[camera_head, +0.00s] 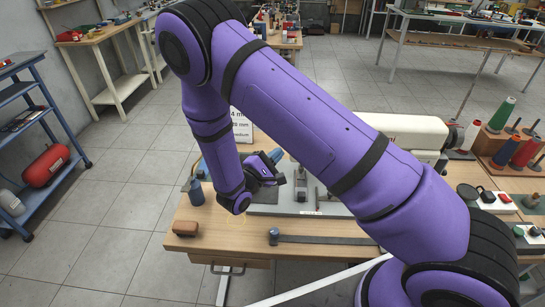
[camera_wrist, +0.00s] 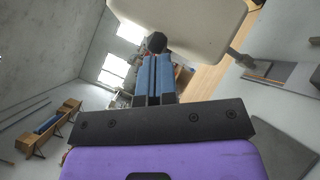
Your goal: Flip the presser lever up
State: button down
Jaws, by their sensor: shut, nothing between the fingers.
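The cream sewing machine (camera_head: 415,128) stands on the wooden table, partly hidden behind my purple arm. Its rounded cream body (camera_wrist: 190,25) fills the top of the wrist view. My gripper (camera_head: 277,168) is at the machine's left end, low over the grey bed plate (camera_head: 268,209). In the wrist view my blue fingers (camera_wrist: 156,72) are together, with nothing between them. A dark round knob (camera_wrist: 156,42) shows at the fingertips, against the cream body. It may be the end of the presser lever; I cannot tell whether the fingers touch it. The rest of the lever is hidden.
On the table are a dark blue cylinder (camera_head: 196,192), a brown block (camera_head: 185,228) and a long dark strip (camera_head: 325,240) with a knob end. Thread cones (camera_head: 501,114) stand on a rack at right. A white sign (camera_head: 241,126) stands behind my forearm.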

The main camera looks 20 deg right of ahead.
jog(key=shift+s+r+n+y, duration=0.1)
jog(key=shift+r+n+y, duration=0.5)
jog(key=shift+r+y, duration=0.15)
dwell(0.3)
jog(key=w+d+r+n+g+y, duration=0.1)
jog(key=w+r+n+g+y, duration=0.2)
jog(key=r, duration=0.4)
jog(key=n+g+y, duration=0.1)
jog(key=g+y, duration=0.1)
jog(key=shift+r+g, duration=0.15)
jog(key=shift+g, duration=0.25)
jog(key=shift+d+r+y, duration=0.1)
jog(key=shift+y, duration=0.15)
jog(key=shift+r, duration=0.7)
